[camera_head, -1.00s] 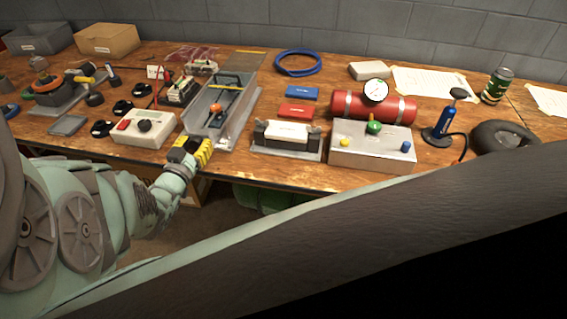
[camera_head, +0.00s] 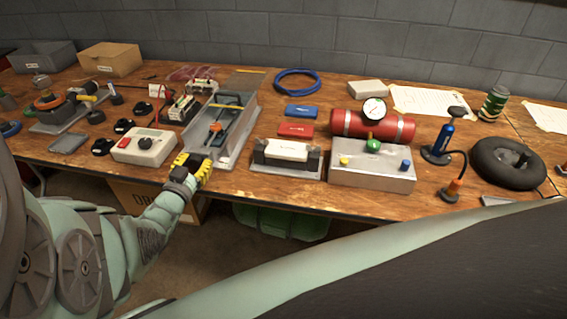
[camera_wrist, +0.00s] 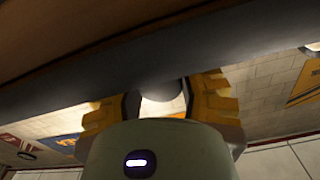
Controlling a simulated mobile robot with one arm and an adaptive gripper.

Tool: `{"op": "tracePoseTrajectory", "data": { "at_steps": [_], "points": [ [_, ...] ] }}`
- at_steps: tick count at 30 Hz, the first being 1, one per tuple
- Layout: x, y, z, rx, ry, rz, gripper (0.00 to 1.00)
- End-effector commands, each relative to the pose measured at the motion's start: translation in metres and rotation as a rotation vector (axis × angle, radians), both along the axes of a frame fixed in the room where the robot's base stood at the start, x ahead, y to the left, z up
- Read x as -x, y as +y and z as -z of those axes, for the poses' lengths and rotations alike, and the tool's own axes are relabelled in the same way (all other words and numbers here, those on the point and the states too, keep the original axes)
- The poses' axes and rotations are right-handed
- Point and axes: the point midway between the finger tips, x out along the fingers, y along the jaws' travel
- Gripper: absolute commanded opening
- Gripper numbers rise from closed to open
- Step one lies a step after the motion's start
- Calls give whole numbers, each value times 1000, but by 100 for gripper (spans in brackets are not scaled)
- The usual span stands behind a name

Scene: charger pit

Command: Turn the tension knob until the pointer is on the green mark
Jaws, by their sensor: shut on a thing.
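My gripper (camera_head: 194,165) is at the front end of a grey metal channel (camera_head: 240,147), near the bench's front edge. In the wrist view, the yellow-padded fingers of my gripper (camera_wrist: 160,92) are shut on a rounded grey knob (camera_wrist: 161,90), which is mostly hidden by the wrist housing and a dark bar above it. I take this to be the tension knob; in the head view my gripper covers it. An orange-and-dark part (camera_head: 216,127) lies inside the channel. I cannot make out the pointer or the green mark.
A white box with a dial (camera_head: 146,147) stands close left of my gripper. A white bar in a holder (camera_head: 287,150) and a grey box with coloured knobs (camera_head: 375,177) stand to the right. A red cylinder (camera_head: 350,122) with a gauge lies behind.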

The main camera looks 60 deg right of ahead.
Motion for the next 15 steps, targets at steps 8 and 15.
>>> {"op": "tracePoseTrajectory", "data": {
  "at_steps": [8, 15],
  "points": [
    [1, 2, 5, -41, -72, -2, 3],
    [-1, 2, 5, -93, -196, -4, 3]
  ]
}}
